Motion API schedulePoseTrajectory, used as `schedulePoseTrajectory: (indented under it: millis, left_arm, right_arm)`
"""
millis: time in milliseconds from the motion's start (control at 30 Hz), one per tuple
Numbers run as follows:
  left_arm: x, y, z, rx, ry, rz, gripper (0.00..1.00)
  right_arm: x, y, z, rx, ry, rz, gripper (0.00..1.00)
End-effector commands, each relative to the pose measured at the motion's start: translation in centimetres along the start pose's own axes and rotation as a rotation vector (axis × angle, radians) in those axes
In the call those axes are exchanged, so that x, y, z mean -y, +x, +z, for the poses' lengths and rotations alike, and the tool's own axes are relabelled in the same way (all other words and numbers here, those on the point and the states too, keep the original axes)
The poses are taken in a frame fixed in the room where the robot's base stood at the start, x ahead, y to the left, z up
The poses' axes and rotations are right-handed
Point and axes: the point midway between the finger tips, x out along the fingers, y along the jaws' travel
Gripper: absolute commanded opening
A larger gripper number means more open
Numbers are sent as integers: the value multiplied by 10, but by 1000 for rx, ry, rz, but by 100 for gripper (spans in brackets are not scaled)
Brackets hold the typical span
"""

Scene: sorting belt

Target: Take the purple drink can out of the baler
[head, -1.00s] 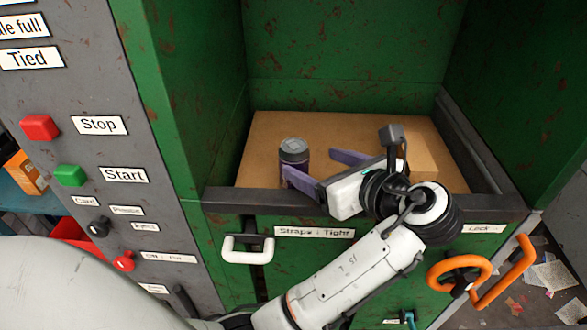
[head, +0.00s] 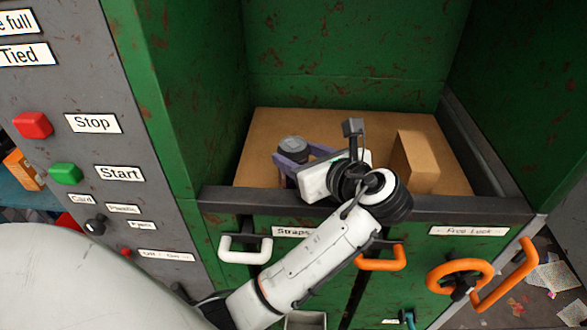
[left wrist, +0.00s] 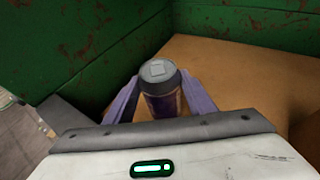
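The purple drink can (head: 292,146) stands upright on the brown cardboard surface inside the green baler (head: 340,50), with a grey top. It also shows in the left wrist view (left wrist: 161,92), between the two purple fingers. My left gripper (head: 296,158) reaches in over the baler's front edge, its fingers apart on either side of the can. The right finger lies close against the can and a narrow gap shows at the left one. I cannot tell whether either touches. My right gripper is not in view.
A brown cardboard box (head: 414,160) stands right of my gripper on the cardboard surface. The dark front sill (head: 470,205) runs below my wrist. Green walls rise on the left, back and right. A grey panel (head: 90,210) with red and green buttons stands at the left.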

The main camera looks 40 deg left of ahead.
Motion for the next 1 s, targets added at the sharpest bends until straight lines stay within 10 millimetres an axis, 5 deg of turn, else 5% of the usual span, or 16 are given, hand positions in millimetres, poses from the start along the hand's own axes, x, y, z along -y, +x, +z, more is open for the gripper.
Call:
schedulePoseTrajectory:
  millis: [133, 567, 1000]
  left_arm:
    - [0, 0, 0, -1, 0, 0, 19]
    - [0, -5, 12, 0, -3, -1, 18]
    - [1, -46, 111, 1, -8, -4, 18]
  right_arm:
    - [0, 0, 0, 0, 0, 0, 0]
    - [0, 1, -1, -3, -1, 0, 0]
    - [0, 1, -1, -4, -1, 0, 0]
